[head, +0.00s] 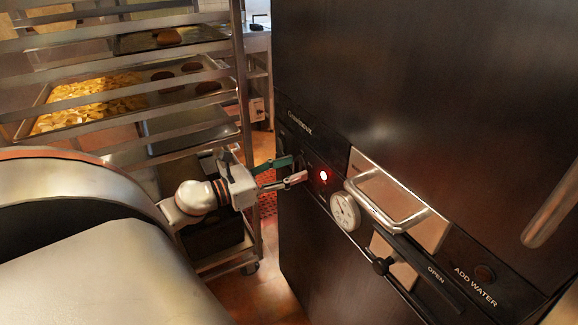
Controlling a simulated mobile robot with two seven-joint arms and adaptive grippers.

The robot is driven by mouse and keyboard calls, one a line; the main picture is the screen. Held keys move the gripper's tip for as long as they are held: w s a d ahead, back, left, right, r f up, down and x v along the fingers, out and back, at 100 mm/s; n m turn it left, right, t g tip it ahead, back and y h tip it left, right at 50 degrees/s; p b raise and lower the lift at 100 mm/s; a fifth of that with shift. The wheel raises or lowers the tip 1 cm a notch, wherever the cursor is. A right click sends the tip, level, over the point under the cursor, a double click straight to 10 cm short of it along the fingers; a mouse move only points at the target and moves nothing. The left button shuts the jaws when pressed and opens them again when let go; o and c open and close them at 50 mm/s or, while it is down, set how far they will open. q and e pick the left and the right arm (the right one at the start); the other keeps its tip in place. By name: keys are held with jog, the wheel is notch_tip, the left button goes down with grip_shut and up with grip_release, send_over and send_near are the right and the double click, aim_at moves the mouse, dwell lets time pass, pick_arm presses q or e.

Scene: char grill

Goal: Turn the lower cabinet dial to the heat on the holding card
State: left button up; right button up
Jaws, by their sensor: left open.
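The dark cabinet's control panel (318,158) runs diagonally across the middle of the head view. I cannot tell whether the fingertips touch the panel. No separate heat dial is clear; the panel behind the fingers is partly hidden. No holding card is seen. My right gripper is not in view.
A rack at left holds a tray of yellow slices (92,100) and brown patties (192,67). Floor (262,290) shows between rack and cabinet.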

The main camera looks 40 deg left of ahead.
pick_arm(q)
jog(key=v, duration=1.2)
dwell(0.4)
